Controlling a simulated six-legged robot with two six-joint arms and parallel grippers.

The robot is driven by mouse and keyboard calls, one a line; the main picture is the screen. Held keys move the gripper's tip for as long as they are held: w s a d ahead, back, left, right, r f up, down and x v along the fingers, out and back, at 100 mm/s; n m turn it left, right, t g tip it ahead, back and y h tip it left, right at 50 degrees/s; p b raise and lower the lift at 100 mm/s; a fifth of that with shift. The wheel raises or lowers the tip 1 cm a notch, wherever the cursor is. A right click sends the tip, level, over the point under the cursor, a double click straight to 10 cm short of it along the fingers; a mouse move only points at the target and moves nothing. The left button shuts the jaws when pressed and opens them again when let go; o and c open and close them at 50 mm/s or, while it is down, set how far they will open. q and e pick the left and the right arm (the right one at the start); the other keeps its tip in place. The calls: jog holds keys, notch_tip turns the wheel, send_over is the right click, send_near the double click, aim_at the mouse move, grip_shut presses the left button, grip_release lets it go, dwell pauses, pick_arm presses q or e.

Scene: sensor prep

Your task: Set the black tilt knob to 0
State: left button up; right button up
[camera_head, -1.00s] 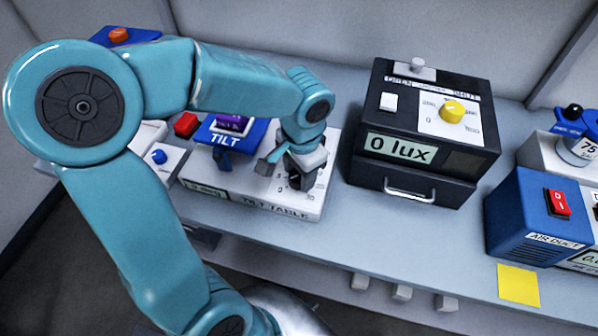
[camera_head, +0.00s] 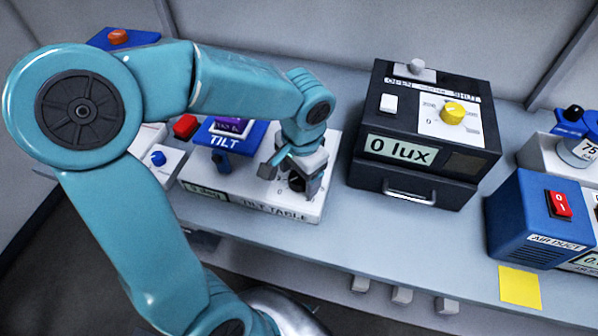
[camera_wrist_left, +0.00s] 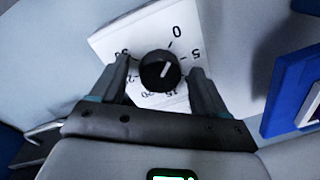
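The black tilt knob (camera_wrist_left: 160,71) sits on the white tilt table box (camera_wrist_left: 120,40). Its white pointer line points close to the printed 0, slightly toward the 5 side. My left gripper (camera_wrist_left: 158,82) is open, with one finger on each side of the knob and a narrow gap to it. In the head view my left gripper (camera_head: 290,178) is over the dial end of the tilt table box (camera_head: 235,207), and the dark knob (camera_head: 296,181) is partly hidden between the fingers. The box's small display (camera_head: 208,194) is too blurred to read surely. My right gripper is not in view.
A blue TILT platform (camera_head: 222,140) is left of the gripper. A black light box (camera_head: 425,165) reading 0 lux, with a yellow knob (camera_head: 452,112), stands to the right. A blue air duct box (camera_head: 535,220) is farther right. Bare bench lies in front of the light box.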

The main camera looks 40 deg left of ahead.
aim_at(302, 181)
pick_arm(q)
jog(key=shift+r, duration=0.1)
notch_tip(302, 181, up, 16)
jog(key=d+p, duration=0.1)
jog(key=p, duration=0.1)
dwell(0.5)
